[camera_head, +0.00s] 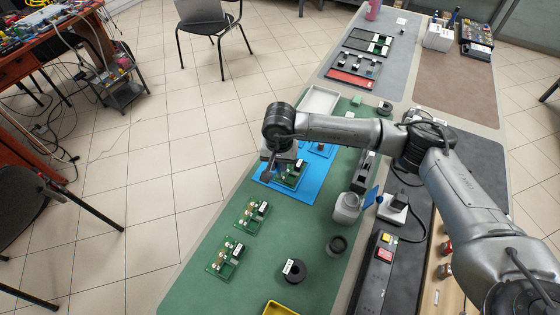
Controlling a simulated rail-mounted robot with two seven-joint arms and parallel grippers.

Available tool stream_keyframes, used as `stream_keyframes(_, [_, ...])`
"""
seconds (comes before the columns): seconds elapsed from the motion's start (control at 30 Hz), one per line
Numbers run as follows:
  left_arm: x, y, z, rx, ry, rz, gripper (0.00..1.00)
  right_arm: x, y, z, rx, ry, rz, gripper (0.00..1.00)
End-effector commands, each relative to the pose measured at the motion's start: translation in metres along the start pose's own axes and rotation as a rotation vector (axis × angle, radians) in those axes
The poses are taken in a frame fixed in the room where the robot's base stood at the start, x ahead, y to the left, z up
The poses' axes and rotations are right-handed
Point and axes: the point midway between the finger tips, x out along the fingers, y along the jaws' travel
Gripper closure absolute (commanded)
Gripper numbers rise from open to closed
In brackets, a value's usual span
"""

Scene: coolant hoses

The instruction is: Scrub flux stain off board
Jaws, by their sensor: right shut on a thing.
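A green circuit board (293,178) with dark and pale parts lies on a blue mat (309,192) on the green bench mat. My right gripper (272,171) reaches in from the right and points down over the left side of this board. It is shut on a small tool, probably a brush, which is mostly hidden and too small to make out. I cannot tell whether the tool touches the board. No stain can be made out at this size. My left gripper is not in view.
Two more green boards (251,216) (227,258) lie nearer on the green mat. A grey-white bottle (346,208), a dark cup (336,245) and a black roll (294,270) stand to the right. A white tray (319,100) lies behind. A yellow tray (281,309) shows at the bottom edge.

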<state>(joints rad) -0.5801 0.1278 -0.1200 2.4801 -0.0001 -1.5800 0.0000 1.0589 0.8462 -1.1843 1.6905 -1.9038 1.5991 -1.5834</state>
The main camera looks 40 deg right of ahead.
Motion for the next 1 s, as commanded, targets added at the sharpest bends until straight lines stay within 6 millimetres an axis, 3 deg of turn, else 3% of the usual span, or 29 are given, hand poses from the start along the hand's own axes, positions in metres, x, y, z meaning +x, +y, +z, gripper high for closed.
stream_keyframes(0.27, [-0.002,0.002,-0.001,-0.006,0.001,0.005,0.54,-0.002,0.000,0.001,-0.001,-0.002,0.001,1.00])
stream_keyframes(0.63, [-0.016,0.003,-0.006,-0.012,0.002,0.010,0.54,-0.029,0.000,0.000,0.000,0.000,0.000,1.00])
stream_keyframes(1.0, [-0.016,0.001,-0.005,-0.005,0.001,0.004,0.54,-0.030,0.000,0.000,0.000,0.000,-0.001,1.00])
